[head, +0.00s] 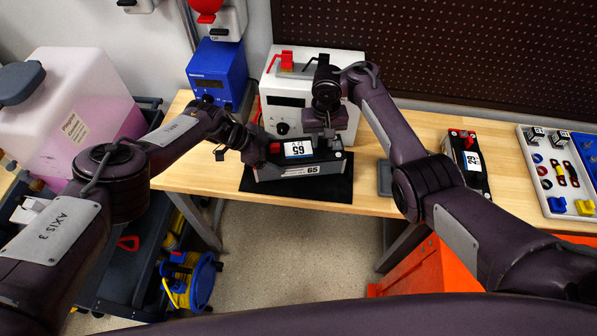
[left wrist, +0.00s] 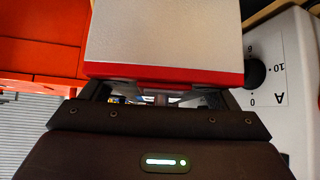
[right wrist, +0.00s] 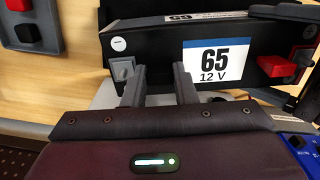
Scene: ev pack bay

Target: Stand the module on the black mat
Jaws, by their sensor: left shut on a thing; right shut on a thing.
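The module (head: 300,172), a long dark block with a 65 label, is upright over the black mat (head: 338,190). Whether its underside touches the mat is hard to tell. In the right wrist view the module (right wrist: 150,52) shows its "65 12 V" label, a grey terminal and a red terminal. My left gripper (head: 262,150) is shut at the module's left end, by the red terminal. My right gripper (head: 328,132) is shut at its right end; its fingers also show in the right wrist view (right wrist: 160,88). In the left wrist view a grey face with a red edge hides the left grip.
A white unit (head: 275,95) with a dial and a blue unit (head: 217,68) stand behind the mat. Another module, labelled 29 (head: 468,178), and a parts tray (head: 535,165) are at the right.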

